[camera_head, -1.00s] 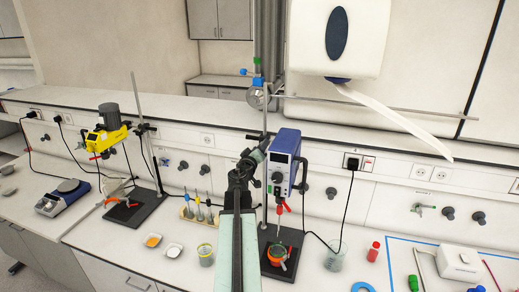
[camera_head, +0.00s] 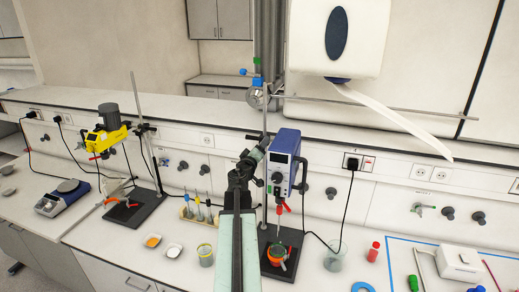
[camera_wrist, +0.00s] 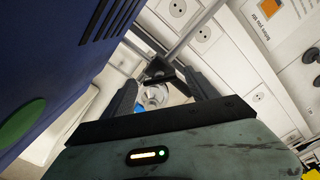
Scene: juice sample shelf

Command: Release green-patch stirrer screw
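A blue-and-white overhead stirrer (camera_head: 282,168) hangs on a stand rod in the head view, above an orange-and-green vessel. In the wrist view its dark blue housing (camera_wrist: 60,70) fills the left side and bears a green patch (camera_wrist: 22,122). My gripper (camera_head: 257,151) is close beside the stirrer's left side, at the rod. In the wrist view my gripper (camera_wrist: 160,82) has its two dark fingers apart. A dark clamp part (camera_wrist: 158,70) and a round shiny piece with blue beside it (camera_wrist: 154,95) show between them. I cannot tell whether either finger touches the screw.
A yellow stirrer (camera_head: 107,138) stands on another stand at the left. Bottles with droppers, small dishes, a yellow-rimmed jar (camera_head: 205,255) and a glass beaker (camera_head: 335,257) stand on the bench. A paper dispenser (camera_head: 338,38) hangs above right.

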